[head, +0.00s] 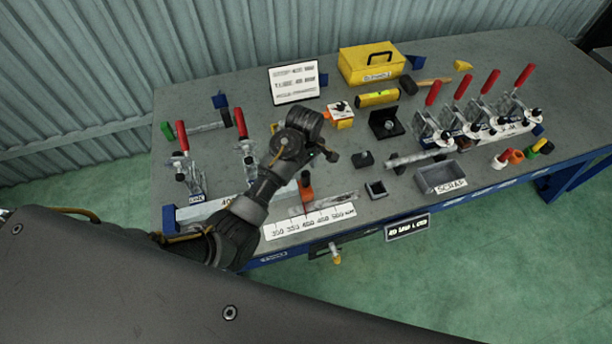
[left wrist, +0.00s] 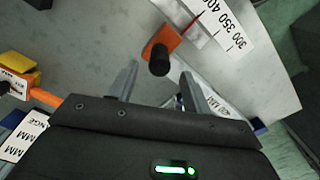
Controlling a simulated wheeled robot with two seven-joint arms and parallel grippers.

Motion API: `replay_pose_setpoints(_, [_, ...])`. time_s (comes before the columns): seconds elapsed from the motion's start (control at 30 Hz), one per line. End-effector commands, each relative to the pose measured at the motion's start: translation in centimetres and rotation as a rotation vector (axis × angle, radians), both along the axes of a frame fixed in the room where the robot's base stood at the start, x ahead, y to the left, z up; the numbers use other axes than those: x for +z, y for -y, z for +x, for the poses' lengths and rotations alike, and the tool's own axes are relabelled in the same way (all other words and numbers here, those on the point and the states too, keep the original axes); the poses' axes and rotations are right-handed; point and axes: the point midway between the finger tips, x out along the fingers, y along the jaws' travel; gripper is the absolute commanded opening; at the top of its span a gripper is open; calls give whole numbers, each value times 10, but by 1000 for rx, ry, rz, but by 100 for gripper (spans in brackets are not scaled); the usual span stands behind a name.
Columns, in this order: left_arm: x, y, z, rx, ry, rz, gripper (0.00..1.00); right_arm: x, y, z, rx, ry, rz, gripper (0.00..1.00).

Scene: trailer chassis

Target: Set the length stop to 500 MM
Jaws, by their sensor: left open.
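The length stop is an orange block (head: 306,188) with a black knob (left wrist: 159,60). It sits at a metal rail (head: 340,199) behind the white scale plate (head: 309,222), marked 300 to 500 MM. In the head view the block stands roughly in line with the 400 mark; its exact reading cannot be told. My left gripper (left wrist: 159,78) is open. In the left wrist view its fingers point toward the orange block (left wrist: 168,38), with the knob between their tips in the picture; no contact shows. In the head view my wrist hides the fingertips. My right gripper is not in view.
Red-handled clamps (head: 183,140) stand left of my arm, with more (head: 461,88) at the right. A sign (head: 294,83), yellow box (head: 370,63), orange-and-white block (head: 340,118) and grey scrap tray (head: 441,177) are on the bench.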

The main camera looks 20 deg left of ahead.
Motion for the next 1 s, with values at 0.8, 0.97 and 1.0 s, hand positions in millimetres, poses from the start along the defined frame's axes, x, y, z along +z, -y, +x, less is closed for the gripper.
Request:
replay_pose_setpoints(0.8, [-57, 2, 0, -4, 1, 0, 40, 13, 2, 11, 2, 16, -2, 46])
replay_pose_setpoints(0.97, [-57, 2, 1, -4, 1, 0, 19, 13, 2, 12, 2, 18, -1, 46])
replay_pose_setpoints(1.0, [-57, 2, 1, -4, 1, 0, 13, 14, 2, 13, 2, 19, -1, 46])
